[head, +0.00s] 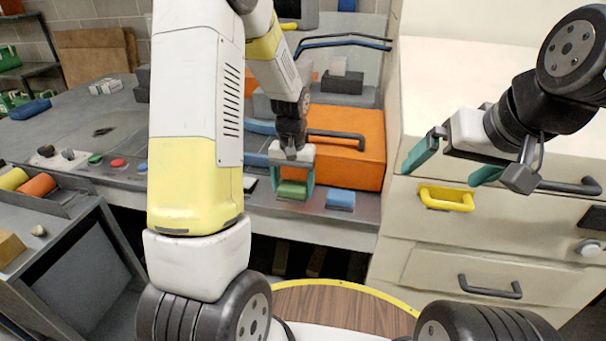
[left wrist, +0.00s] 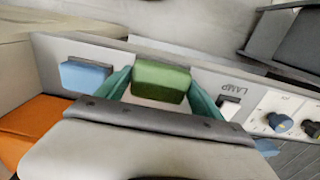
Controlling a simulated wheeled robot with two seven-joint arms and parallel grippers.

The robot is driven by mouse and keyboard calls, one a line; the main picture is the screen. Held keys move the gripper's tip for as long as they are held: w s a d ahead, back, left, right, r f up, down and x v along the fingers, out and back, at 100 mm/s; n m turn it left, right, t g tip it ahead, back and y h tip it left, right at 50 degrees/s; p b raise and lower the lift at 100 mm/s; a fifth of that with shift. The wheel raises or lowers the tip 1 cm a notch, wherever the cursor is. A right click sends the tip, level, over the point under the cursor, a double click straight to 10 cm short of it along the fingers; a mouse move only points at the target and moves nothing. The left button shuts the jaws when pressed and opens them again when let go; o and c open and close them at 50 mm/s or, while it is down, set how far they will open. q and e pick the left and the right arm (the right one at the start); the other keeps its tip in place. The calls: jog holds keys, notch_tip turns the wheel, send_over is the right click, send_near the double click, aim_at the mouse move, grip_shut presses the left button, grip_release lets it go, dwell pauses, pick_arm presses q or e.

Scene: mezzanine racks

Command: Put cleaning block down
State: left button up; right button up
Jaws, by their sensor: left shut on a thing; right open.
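A green block (head: 292,190), taken to be the cleaning block, is between the teal fingers of my left gripper (head: 293,178). The left wrist view shows the same green block (left wrist: 161,80) held between both fingers of that gripper (left wrist: 163,98). It is over the front strip of the grey bench (head: 258,198); I cannot tell whether it touches the surface. A blue block (head: 341,199) lies just to the right on the strip, and shows in the left wrist view (left wrist: 85,75). My right gripper (head: 454,168) is open and empty in front of the cream drawers.
An orange case (head: 345,155) with a dark handle stands right behind the blocks. A cream drawer unit (head: 408,232) with a yellow handle (head: 446,198) is at right. Knobs and coloured buttons (head: 118,163) line the bench front at left. A grey cart (head: 75,235) stands at lower left.

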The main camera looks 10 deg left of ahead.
aim_at(293, 187)
pick_arm(q)
jog(key=w, duration=0.2)
jog(key=w+a, duration=0.1)
jog(key=w, duration=0.1)
jog(key=shift+f, duration=0.2)
jog(key=shift+w+f, duration=0.2)
jog(key=shift+f, duration=1.55)
jog(key=o, duration=1.5)
jog(key=shift+f, duration=0.15)
